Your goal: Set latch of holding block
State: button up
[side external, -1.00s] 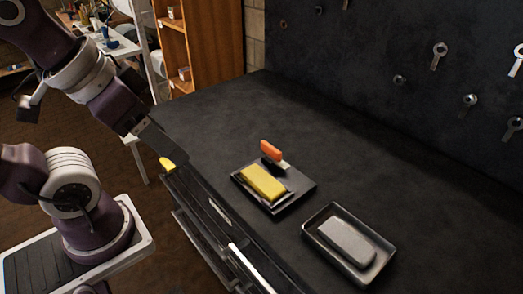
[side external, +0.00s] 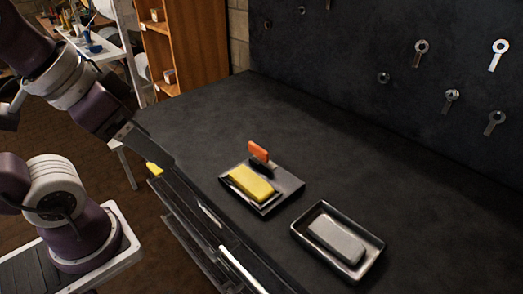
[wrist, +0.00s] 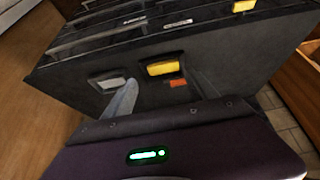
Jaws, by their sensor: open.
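A yellow block (side external: 252,183) lies in a dark shallow tray (side external: 284,197) on the black bench. An upright orange piece (side external: 258,152), possibly the latch, stands at the tray's back edge on a dark base. In the wrist view the yellow block (wrist: 162,68) and the orange piece (wrist: 179,83) show beyond my fingers. My gripper (side external: 160,150) is near the bench's left front edge, left of the tray and apart from it. In the wrist view my gripper (wrist: 163,98) is open with nothing between its fingers. Whether the latch is set cannot be told.
A grey block (side external: 337,240) lies in a metal tray (side external: 372,248) to the right. A small yellow piece (side external: 154,169) is at the bench's front left edge, above drawers with bar handles (side external: 240,268). Tools hang on the dark back panel (side external: 340,60). The far bench top is clear.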

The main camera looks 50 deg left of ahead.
jog(key=shift+w+r, duration=0.1)
jog(key=shift+w, duration=0.05)
jog(key=c, duration=0.4)
jog(key=w+n, duration=0.2)
jog(key=w+r+n+g+h, duration=0.1)
jog(key=w, duration=0.2)
jog(key=shift+w+r+n+g, duration=0.2)
jog(key=shift+n+g, duration=0.1)
jog(key=shift+n, duration=0.1)
jog(key=c, duration=0.3)
jog(key=n+g+y, duration=0.1)
jog(key=n+g, duration=0.3)
jog(key=n, duration=1)
send_over(258, 147)
notch_tip(258, 147, down, 12)
jog(key=shift+s+d+r, duration=0.1)
notch_tip(258, 147, down, 7)
jog(key=shift+r, duration=0.1)
jog(key=shift+f, duration=0.4)
jog(key=shift+c, duration=0.3)
